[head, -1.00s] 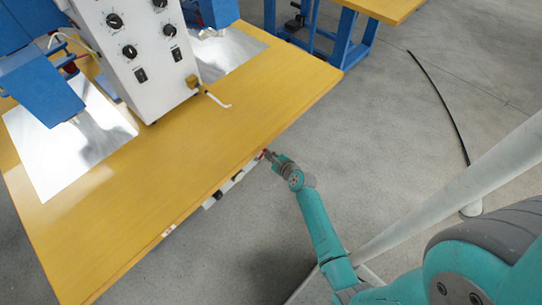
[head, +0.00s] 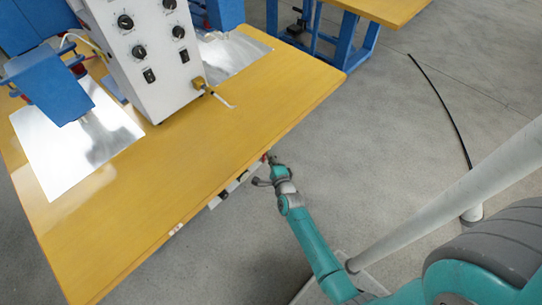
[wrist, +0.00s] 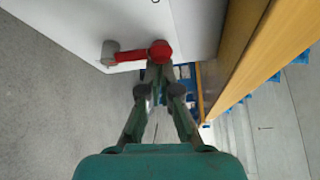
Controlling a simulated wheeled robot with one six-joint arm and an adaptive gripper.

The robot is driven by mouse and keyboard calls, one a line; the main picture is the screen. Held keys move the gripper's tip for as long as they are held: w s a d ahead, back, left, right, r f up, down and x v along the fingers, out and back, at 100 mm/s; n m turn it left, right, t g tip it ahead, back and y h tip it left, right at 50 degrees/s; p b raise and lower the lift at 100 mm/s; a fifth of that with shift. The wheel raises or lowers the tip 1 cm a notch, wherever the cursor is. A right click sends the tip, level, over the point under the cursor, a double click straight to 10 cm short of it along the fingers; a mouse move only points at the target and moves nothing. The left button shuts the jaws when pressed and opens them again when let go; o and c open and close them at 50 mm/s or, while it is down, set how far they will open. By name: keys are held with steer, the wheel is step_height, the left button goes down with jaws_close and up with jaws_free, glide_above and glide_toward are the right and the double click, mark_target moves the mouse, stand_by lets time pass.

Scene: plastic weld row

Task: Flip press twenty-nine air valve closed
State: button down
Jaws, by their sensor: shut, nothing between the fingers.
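The air valve's red lever (wrist: 132,56) shows in the wrist view on a white panel (wrist: 190,25). Its round red hub (wrist: 160,51) is at the right, and a grey cylindrical piece (wrist: 110,49) is at its left end. My gripper (wrist: 159,74) is shut and empty, its fingertips just below the hub in the picture; I cannot tell if they touch it. In the head view my gripper (head: 272,162) is at the table's edge, beside a small red spot (head: 265,157) of the valve. Most of the valve is hidden there by the tabletop and gripper.
The wooden tabletop (head: 190,185) overhangs the panel and runs close along the right in the wrist view. A white control box (head: 150,60) and blue press parts stand on it. A black cable (head: 445,110) lies on the grey floor, which is open at right.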

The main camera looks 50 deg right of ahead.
steer(key=shift+a+r+n, duration=0.1)
steer(key=shift+a+n, duration=0.1)
steer(key=shift+n, duration=0.1)
steer(key=shift+t, duration=0.3)
stand_by(0.3)
